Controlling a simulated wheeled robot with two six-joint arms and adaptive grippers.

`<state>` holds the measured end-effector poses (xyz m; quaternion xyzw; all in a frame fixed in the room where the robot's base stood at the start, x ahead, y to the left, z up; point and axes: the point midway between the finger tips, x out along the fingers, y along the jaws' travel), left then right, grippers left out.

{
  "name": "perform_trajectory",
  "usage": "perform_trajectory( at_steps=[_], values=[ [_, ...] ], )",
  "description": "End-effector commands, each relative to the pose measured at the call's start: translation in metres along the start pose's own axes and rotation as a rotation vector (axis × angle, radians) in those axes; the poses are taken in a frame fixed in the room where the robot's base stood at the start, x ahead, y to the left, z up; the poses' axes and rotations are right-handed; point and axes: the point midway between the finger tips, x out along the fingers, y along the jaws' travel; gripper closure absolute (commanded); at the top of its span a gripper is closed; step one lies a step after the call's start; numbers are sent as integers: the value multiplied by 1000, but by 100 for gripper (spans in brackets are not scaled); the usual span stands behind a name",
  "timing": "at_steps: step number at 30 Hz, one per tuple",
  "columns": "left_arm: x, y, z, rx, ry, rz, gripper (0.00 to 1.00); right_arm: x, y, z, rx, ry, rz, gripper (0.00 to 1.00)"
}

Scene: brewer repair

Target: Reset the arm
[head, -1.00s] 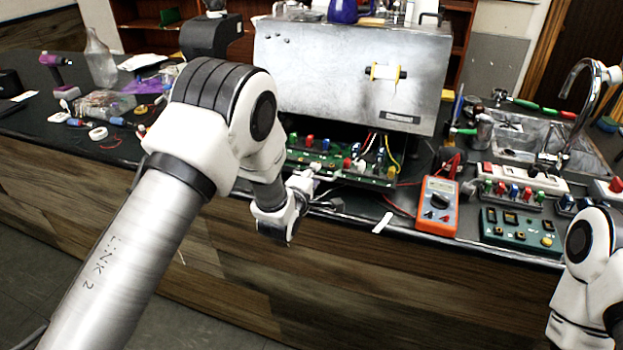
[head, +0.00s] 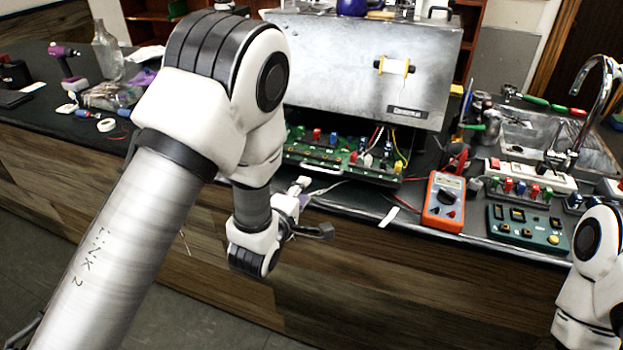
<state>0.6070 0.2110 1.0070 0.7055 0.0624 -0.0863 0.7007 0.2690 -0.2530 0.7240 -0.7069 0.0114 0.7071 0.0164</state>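My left arm crosses the left half of the head view, and its large elbow covers part of the bench. My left gripper (head: 312,211) hangs in front of the bench's front edge, below the brewer's circuit board (head: 345,157). Its fingers are small and partly hidden by my wrist, so I cannot tell whether they are apart. I see nothing clearly held. My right arm shows at the lower right edge, and its gripper is out of the picture.
The brewer's metal casing (head: 365,75) stands raised above the circuit board. An orange multimeter (head: 443,202) and a green module (head: 525,228) lie near the front edge. A sink faucet (head: 590,100) rises at right. The space in front of the bench is clear.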

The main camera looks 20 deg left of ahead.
Motion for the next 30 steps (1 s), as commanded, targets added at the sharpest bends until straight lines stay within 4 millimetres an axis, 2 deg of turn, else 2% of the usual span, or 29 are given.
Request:
perform_trajectory(
  at_steps=[3,5,8,11,12,14,15,17,18,20,21,24,27,30],
  values=[
    [0,-1,0,0,0,-2,65,0,0,0,0,0,0,60],
    [0,-9,0,-1,0,-16,65,0,0,0,0,0,0,60],
    [-5,-49,-6,-17,12,-89,65,0,0,0,0,0,0,60],
    [-26,-119,-18,-44,39,-241,65,0,0,0,0,0,0,60],
    [-40,-152,-23,-31,47,-328,65,0,0,0,0,0,0,60],
    [-67,-200,-29,45,41,-477,65,0,0,0,0,0,0,60],
    [-89,-230,-32,122,18,-582,65,0,0,0,0,0,0,60],
    [-125,-270,-36,267,-51,-744,65,0,0,0,0,0,0,60],
    [-153,-295,-37,379,-124,-853,65,0,0,0,0,0,0,60],
    [-195,-323,-37,567,-282,-999,65,0,0,0,0,0,0,60],
    [-218,-334,-36,688,-403,-1065,65,0,0,0,0,0,0,60],
    [-254,-343,-32,954,-701,-1126,65,0,0,0,0,0,0,60],
    [-270,-347,-30,1130,-913,-1113,65,0,0,0,0,0,0,60],
    [-274,-348,-30,1218,-1004,-1085,65,0,0,0,0,0,0,60]
  ],
)
